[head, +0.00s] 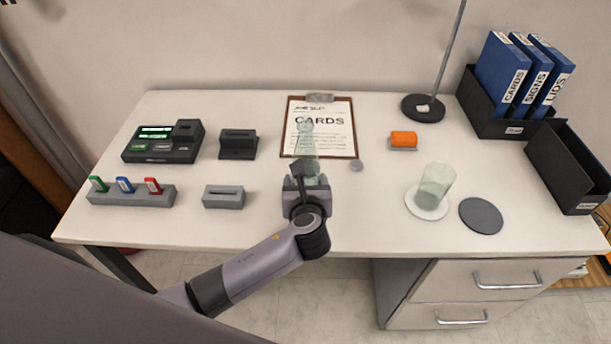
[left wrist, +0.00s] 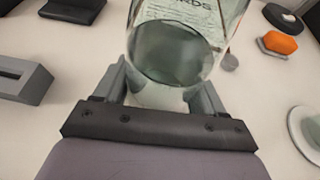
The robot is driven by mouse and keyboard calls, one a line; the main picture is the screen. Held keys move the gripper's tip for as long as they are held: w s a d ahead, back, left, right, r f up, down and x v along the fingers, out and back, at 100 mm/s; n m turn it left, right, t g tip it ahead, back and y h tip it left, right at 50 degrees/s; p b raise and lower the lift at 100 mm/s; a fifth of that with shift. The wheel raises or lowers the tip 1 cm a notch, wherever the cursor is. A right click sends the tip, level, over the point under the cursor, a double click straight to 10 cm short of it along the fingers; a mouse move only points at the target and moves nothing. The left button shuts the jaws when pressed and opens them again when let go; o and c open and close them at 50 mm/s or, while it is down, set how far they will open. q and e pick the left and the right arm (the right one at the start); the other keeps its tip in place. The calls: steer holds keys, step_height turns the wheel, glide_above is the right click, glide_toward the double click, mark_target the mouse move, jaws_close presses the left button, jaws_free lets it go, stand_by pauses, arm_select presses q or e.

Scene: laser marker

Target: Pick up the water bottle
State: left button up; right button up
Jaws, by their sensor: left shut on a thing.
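The water bottle (head: 306,140) is clear, pale green and see-through. It stands about upright in front of the clipboard in the head view. My left gripper (head: 307,181) is shut on its lower part. In the left wrist view the bottle (left wrist: 178,50) fills the top middle, with the fingers of my left gripper (left wrist: 164,88) on either side of it. I cannot tell whether its base touches the desk. My right gripper is not in view.
A clipboard (head: 338,142) marked CARDS lies behind the bottle. A glass (head: 436,184) on a white coaster (head: 427,207) and a dark round coaster (head: 481,216) are at right. An orange block (head: 403,139) and a lamp base (head: 423,108) stand farther back. Grey devices (head: 164,142) are at left.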

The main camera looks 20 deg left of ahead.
arm_select(q)
steer(key=shift+r, duration=0.25)
